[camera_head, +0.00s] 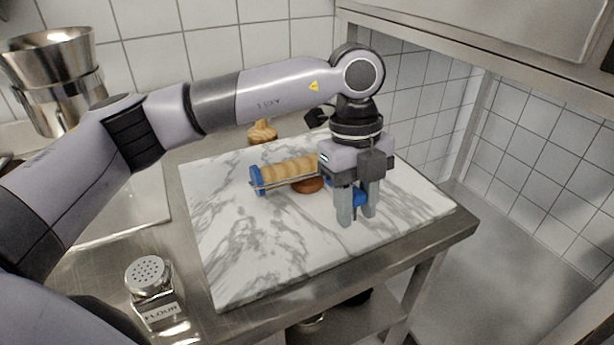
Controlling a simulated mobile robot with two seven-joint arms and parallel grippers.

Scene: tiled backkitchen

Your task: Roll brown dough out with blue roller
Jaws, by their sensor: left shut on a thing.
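The blue roller (285,171) has a pale ribbed wooden barrel with blue ends and a metal frame. It lies across the marble board (230,245), on or just above the brown dough (308,185). The dough is a small brown lump, partly hidden under the roller's right part. My left gripper (357,215) points down at the right end of the roller, shut on its blue handle (359,197). The handle shows between and behind the fingers. My right gripper does not show.
A flour shaker (152,290) stands at the counter's front left. Metal bowls (55,80) are stacked at the back left. A wooden item (262,132) stands behind the board. The board's front is clear. Tiled walls close off the back and right.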

